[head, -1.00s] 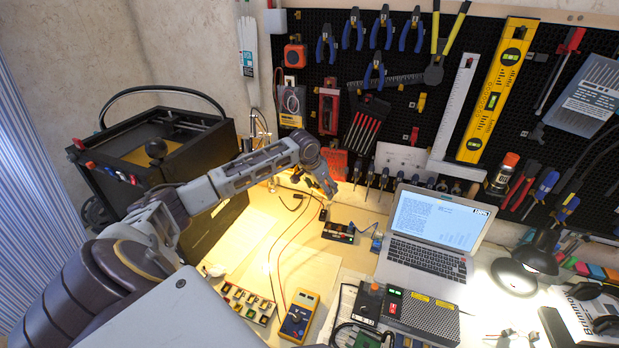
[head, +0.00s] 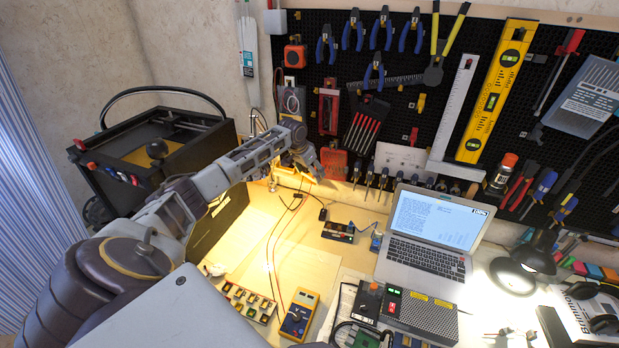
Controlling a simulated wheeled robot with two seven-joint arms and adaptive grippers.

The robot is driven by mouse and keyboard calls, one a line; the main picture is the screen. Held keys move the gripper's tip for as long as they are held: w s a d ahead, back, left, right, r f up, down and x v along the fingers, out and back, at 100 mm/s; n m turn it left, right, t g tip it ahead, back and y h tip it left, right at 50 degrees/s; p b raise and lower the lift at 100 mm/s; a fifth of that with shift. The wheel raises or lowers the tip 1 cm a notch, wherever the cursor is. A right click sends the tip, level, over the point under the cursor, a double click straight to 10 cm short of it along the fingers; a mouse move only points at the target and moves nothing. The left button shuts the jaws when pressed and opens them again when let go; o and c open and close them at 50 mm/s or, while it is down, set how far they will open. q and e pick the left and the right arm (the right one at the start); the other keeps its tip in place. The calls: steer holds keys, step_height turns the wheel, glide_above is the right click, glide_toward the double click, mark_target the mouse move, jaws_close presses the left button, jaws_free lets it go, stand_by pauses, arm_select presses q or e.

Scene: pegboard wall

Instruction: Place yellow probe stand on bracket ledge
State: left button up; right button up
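My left arm comes in from the left, and my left gripper (head: 314,170) is up near the bottom left of the pegboard, beside a red holder (head: 333,163). The gripper is small and dark here, and I cannot tell whether its fingers are open or hold anything. I cannot surely pick out the yellow probe stand. A yellow multimeter (head: 298,315) lies on the bench, well in front of the gripper. I cannot surely pick out the bracket ledge either; a pale plate (head: 400,158) is fixed low on the pegboard, right of the gripper. My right gripper is not in view.
An open laptop (head: 430,235) stands at the middle right, with a grey power unit (head: 420,312) in front. A black lamp (head: 530,260) is further right. A black box-shaped machine (head: 150,155) stands at the left. The bench mat (head: 305,265) has free room.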

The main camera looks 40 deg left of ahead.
mark_target(308, 174)
arm_select(q)
steer(key=shift+w+a, duration=0.1)
steer(key=shift+a, duration=0.15)
steer(key=shift+w+a, duration=0.1)
steer(key=shift+a, duration=0.05)
steer(key=shift+f+p, duration=0.35)
steer(key=shift+f, duration=1.4)
steer(key=o, duration=1.2)
steer(key=shift+f, duration=0.1)
steer(key=shift+r, duration=0.2)
steer(key=shift+b+v, duration=0.35)
steer(key=shift+v, duration=5.55)
